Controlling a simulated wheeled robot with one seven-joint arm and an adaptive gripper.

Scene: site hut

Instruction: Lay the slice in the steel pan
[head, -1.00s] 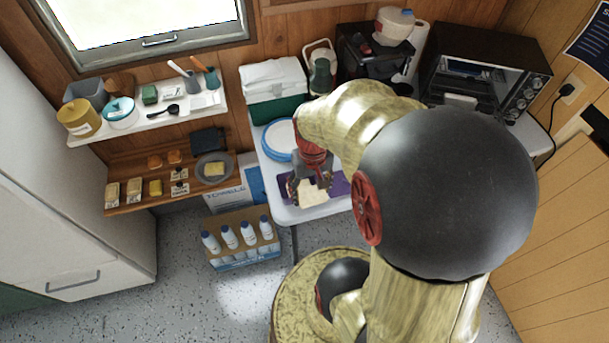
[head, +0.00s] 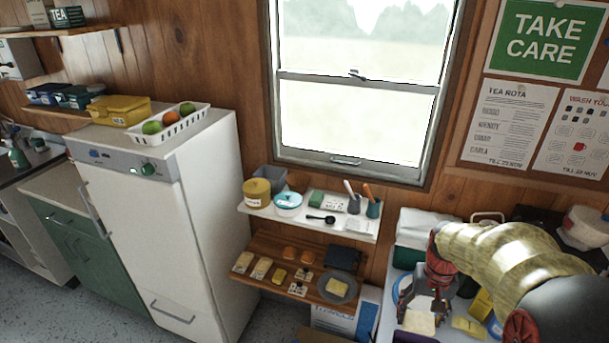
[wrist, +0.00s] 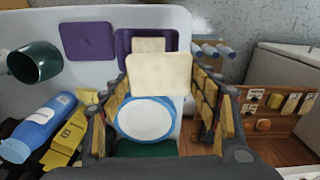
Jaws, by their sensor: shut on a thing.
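My gripper (head: 428,298) is shut on a pale, square slice (wrist: 158,76), which stands out between its fingertips; the slice also shows in the head view (head: 420,323). In the wrist view a similar pale slice (wrist: 148,45) lies on a purple board (wrist: 128,47) beyond the held one. A round grey pan (head: 350,295) stands on the lower wooden shelf, left of my gripper in the head view, with a yellow square piece (head: 337,287) in it. I cannot tell whether it is steel. No other pan is clear.
A blue-rimmed plate (wrist: 146,119), a second purple board (wrist: 89,41), a dark green mug (wrist: 35,62) and a blue bottle (wrist: 38,128) are on the white table. A white shelf (head: 300,217) with tubs overhangs the lower shelf (head: 268,283). A fridge (head: 165,215) stands left.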

